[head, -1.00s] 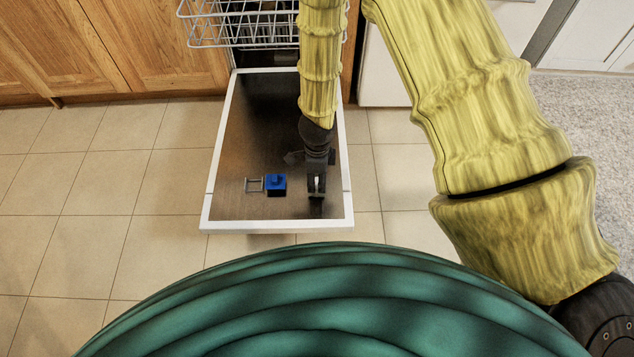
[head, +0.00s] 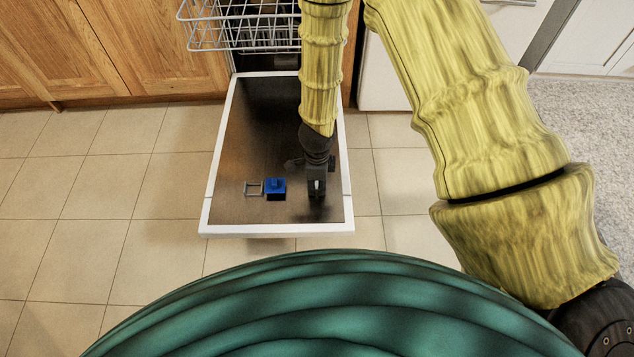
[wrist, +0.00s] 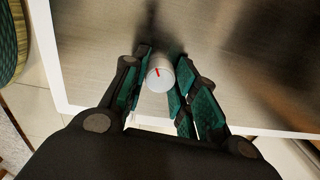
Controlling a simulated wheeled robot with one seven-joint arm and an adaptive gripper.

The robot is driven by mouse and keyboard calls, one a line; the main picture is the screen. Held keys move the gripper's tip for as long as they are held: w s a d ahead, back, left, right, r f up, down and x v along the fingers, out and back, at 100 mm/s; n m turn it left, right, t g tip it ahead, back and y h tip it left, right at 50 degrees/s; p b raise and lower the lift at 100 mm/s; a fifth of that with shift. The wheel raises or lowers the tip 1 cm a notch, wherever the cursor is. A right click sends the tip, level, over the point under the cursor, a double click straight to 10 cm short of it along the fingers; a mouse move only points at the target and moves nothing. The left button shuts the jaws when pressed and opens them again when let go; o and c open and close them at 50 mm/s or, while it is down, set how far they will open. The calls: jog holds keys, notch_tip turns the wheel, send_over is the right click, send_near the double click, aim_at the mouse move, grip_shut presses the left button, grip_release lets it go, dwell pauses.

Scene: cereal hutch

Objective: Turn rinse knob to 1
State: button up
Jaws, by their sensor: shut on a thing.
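The rinse knob (wrist: 159,76) is a small pale round knob with a red mark on its face, seen in the wrist view on the inner side of the open dishwasher door (head: 240,150). My gripper (wrist: 159,88) has its two teal-padded fingers on either side of the knob, shut on it. In the head view my gripper (head: 317,189) points down at the door's right half, with the knob mostly hidden between the fingers. The red mark slants toward the upper left of the wrist view. I cannot see any numbers around the knob.
A blue block-like part (head: 276,187) and a small wire-like frame (head: 254,188) sit on the door just left of my gripper. A white wire rack (head: 215,35) sticks out above the door's far end. Tiled floor (head: 100,190) is clear to the left.

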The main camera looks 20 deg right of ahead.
jog(key=shift+r+p, duration=0.2)
jog(key=shift+p, duration=0.25)
jog(key=shift+r+n+p, duration=0.1)
jog(key=shift+n+p, duration=0.6)
jog(key=shift+p, duration=0.2)
jog(key=n+p, duration=0.3)
jog(key=p, duration=0.1)
jog(key=shift+r+p, duration=0.1)
jog(key=shift+p, duration=0.25)
jog(key=shift+c, duration=0.2)
jog(key=n+p, duration=0.4)
jog(key=shift+n, duration=0.4)
jog(key=shift+s+f+n+y+p, duration=0.1)
jog(key=shift+f+n+y+p, duration=0.2)
jog(key=shift+n+p, duration=0.85)
jog(key=shift+f+n, duration=0.1)
jog(key=shift+n, duration=0.15)
jog(key=o, duration=1.1)
jog(key=shift+c, duration=0.2)
